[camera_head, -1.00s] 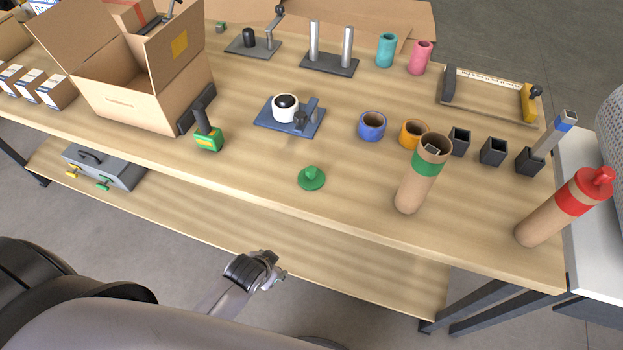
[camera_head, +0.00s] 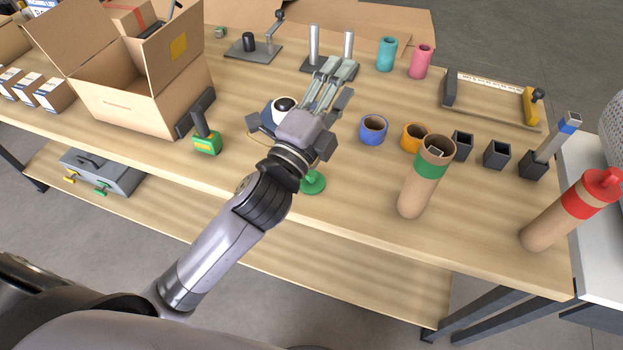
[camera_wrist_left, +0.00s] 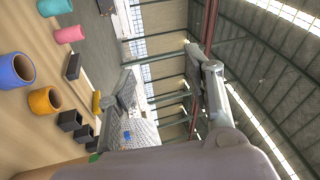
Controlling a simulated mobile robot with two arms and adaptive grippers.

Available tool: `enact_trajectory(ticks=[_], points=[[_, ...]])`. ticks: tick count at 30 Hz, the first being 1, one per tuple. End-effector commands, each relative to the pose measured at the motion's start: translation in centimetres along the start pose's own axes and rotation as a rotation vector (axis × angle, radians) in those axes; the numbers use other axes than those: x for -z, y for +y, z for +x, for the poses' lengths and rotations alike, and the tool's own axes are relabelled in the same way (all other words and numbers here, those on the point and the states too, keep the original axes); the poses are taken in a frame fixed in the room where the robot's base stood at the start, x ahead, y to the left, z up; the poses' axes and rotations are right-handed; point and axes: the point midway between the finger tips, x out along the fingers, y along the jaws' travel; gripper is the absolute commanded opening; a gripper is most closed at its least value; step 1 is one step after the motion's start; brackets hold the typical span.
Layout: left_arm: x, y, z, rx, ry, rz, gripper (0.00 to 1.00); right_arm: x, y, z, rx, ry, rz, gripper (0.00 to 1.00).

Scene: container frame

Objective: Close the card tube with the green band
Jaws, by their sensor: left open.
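The card tube with the green band (camera_head: 424,178) stands upright near the front edge of the bench, right of centre in the head view. Its top is open and something pale shows inside. A green cap with a knob (camera_head: 314,183) lies on the bench left of the tube, partly hidden behind my left wrist. My left gripper (camera_head: 337,70) is open and empty, raised above the bench, its fingers pointing toward the back. In the left wrist view the fingers (camera_wrist_left: 165,75) are spread with nothing between them. My right gripper is not in view.
A card tube with a red cap (camera_head: 571,209) stands at the right front. A blue ring (camera_head: 373,129), an orange ring (camera_head: 413,137) and dark square cups (camera_head: 496,154) stand behind the green-banded tube. An open box (camera_head: 130,100) is at left; a green-and-black tool (camera_head: 207,141) sits beside it.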

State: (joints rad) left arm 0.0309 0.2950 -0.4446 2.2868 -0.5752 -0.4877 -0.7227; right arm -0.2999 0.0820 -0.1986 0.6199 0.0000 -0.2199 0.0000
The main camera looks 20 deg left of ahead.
Motion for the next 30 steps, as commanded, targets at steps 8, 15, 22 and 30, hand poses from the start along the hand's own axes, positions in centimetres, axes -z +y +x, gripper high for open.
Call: enact_trajectory(ticks=[8,15,22,30], points=[[18.7,-9.8,-2.4,0.876,0.617,1.108,0.47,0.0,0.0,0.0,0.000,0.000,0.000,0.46],[21.1,0.8,-8.4,1.671,1.169,1.975,0.47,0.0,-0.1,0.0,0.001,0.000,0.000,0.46],[6.8,7.9,-6.9,-1.483,-1.315,-1.543,0.47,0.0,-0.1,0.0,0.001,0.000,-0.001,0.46],[-3.8,6.2,-5.2,-1.223,-1.370,-1.109,0.47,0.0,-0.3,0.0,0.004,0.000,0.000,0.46]])
